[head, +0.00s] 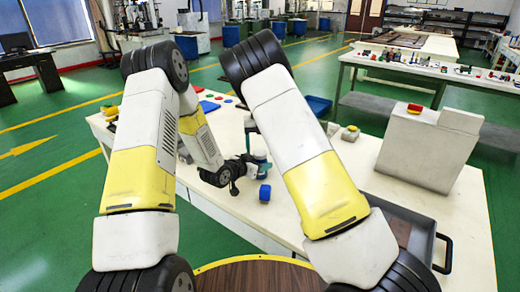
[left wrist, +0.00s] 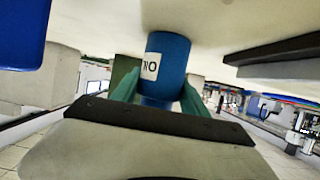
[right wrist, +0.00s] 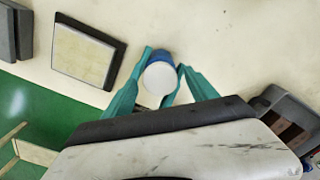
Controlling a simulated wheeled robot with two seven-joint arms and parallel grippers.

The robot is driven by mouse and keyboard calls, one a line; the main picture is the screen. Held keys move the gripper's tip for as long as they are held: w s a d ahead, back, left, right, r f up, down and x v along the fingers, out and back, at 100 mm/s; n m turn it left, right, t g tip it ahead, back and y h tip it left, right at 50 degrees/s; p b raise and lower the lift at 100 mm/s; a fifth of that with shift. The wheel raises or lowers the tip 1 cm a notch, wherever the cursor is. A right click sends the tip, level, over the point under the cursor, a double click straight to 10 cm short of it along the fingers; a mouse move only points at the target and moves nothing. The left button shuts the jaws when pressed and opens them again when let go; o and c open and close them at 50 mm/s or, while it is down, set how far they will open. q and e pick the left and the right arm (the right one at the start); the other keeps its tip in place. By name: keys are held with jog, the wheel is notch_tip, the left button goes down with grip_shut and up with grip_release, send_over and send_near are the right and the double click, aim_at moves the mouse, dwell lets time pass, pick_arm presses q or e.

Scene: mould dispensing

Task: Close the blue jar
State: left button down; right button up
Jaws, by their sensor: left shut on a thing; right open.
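My left gripper (left wrist: 155,95) is shut on a blue jar (left wrist: 168,58) with a white label in the left wrist view. In the head view, the jar (head: 259,158) is on the table, beside my left gripper (head: 248,168). My right gripper (right wrist: 165,80) is open, its teal fingers on either side of a blue round thing with a white face (right wrist: 159,78) in the right wrist view. I cannot tell whether this is the same jar or another part.
A short blue cylinder (head: 264,193) lies on the white table (head: 232,207) in front of the left gripper. A dark tray (head: 425,225) and a light box with a red top (head: 428,148) are at the right. A square pad (right wrist: 88,50) shows in the right wrist view.

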jog(key=shift+r, duration=2.25)
jog(key=shift+c, duration=0.4)
